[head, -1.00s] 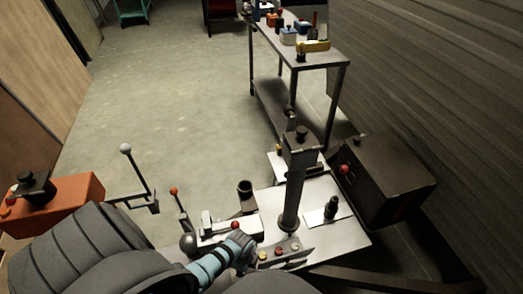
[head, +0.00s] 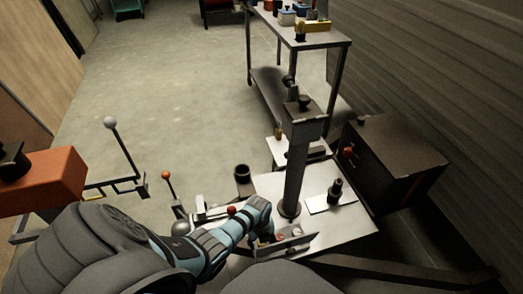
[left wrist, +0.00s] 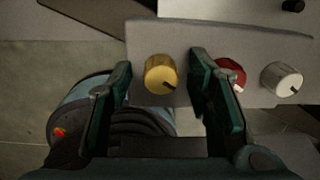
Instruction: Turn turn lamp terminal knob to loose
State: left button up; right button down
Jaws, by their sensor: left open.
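My left gripper (left wrist: 163,75) is open, with one finger on each side of the yellow knob. Its right finger lies between the yellow and red knobs and covers part of the red one. I cannot tell whether the fingers touch the yellow knob. In the head view my left gripper (head: 268,238) is at the small panel (head: 297,243) on the table's front edge. My right gripper is not seen.
A metal post (head: 296,165) rises from the table (head: 262,188) just behind the panel. A dark cup (head: 242,173), a red-ball lever (head: 168,176) and a black fitting (head: 335,190) stand nearby. A dark box (head: 395,160) is at right.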

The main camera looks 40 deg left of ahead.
pick_arm(q)
jog(key=shift+c, duration=0.6)
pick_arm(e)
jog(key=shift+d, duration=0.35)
